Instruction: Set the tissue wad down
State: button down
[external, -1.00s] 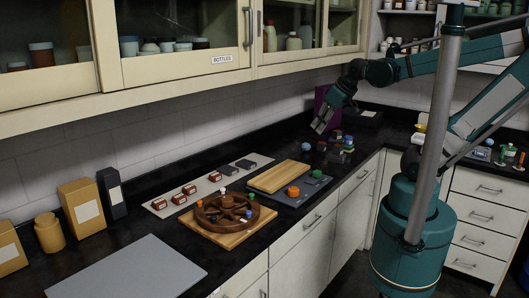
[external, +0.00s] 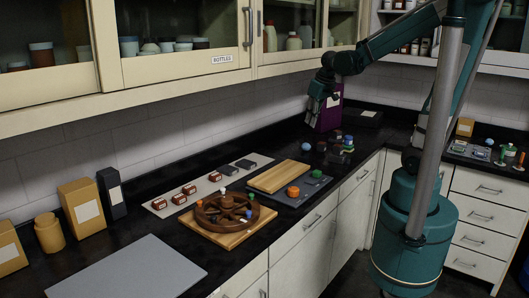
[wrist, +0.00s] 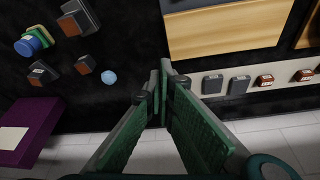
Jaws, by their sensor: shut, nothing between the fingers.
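A small rounded pale blue thing (external: 306,146), possibly the tissue wad, rests on the black counter near the back wall. It also shows in the wrist view (wrist: 109,77), left of my fingertips. My gripper (external: 312,122) hangs above the counter over that spot, in front of the purple box. In the wrist view my gripper's (wrist: 159,78) fingers come together at the tips with nothing visible between them. The pale blue thing is apart from the fingers.
A purple box (external: 329,112) stands beside my gripper. Several small dark and coloured blocks (external: 340,156) sit to the right of the pale blue thing. A wooden board (external: 279,176) and a brown wheel on a second board (external: 233,236) lie nearer. A grey mat (external: 130,270) lies bare at front left.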

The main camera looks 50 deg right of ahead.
jog(key=w+d+f+m+g+p, duration=0.1)
jog(key=w+d+f, duration=0.2)
jog(key=d, duration=0.2)
jog(key=w+d+f+g, duration=0.1)
jog(key=w+d+f, duration=0.1)
jog(key=d, duration=0.2)
jog(key=m+g+p, duration=0.1)
jog(key=m+p, duration=0.1)
send_over(312, 154)
jog(key=s+a, duration=0.2)
jog(key=s, duration=0.1)
notch_tip(312, 154, down, 8)
jog(key=shift+s+d+f+y, duration=0.1)
jog(key=shift+d+f+y, duration=0.1)
jog(key=shift+d+y, duration=0.15)
jog(key=shift+f, duration=0.15)
notch_tip(312, 154, down, 9)
jog(key=shift+f+b, duration=0.15)
jog(key=shift+b, duration=0.25)
jog(key=shift+f, duration=0.25)
jog(key=shift+w+d+r, duration=0.1)
jog(key=shift+w+d, duration=0.15)
jog(key=shift+w, duration=0.35)
jog(key=shift+w+d+f, duration=0.1)
jog(key=shift+w+d, duration=0.2)
jog(key=shift+w, duration=0.3)
jog(key=shift+w+d+r, duration=0.1)
jog(key=shift+w+d, duration=0.15)
jog(key=shift+w, duration=0.35)
